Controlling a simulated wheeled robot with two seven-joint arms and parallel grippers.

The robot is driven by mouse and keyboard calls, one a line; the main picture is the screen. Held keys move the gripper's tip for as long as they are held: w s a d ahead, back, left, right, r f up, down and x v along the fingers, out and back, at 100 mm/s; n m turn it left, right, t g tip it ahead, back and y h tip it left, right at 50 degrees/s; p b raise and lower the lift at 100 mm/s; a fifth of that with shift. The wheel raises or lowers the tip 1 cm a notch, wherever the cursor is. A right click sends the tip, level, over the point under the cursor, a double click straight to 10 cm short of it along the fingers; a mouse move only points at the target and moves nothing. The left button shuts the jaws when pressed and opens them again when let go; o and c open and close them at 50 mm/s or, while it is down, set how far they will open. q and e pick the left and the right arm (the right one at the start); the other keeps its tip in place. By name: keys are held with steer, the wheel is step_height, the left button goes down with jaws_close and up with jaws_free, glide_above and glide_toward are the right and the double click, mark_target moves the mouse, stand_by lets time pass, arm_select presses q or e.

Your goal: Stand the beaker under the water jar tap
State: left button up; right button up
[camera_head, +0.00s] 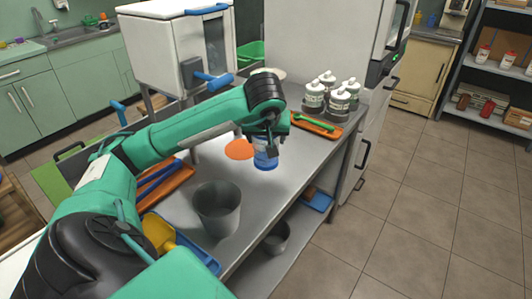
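A small clear-and-blue vessel (265,160), which looks like the beaker, is upright at the middle of the grey metal table. My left arm reaches across from the left, and its gripper (267,141) is at the top of this vessel. The dark fingers overlap its upper part; whether they are closed on it is hard to see. The fingers and wrist hide part of it. Whether its base touches the table is unclear. I cannot clearly make out a water jar with a tap. My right gripper is not in view.
An orange disc (239,149) lies beside the vessel. A grey bucket (217,212) stands nearer. White-lidded bottles (314,94) and an orange tray (317,126) are at the far right. A white cabinet (160,45) with blue handles stands behind. The table's right strip is clear.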

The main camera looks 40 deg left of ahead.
mark_target(261, 161)
arm_select(q)
steer(key=shift+f, duration=2.35)
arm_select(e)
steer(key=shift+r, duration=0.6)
arm_select(q)
steer(key=shift+f+b, duration=0.15)
steer(key=shift+b, duration=0.2)
steer(key=o, duration=1.1)
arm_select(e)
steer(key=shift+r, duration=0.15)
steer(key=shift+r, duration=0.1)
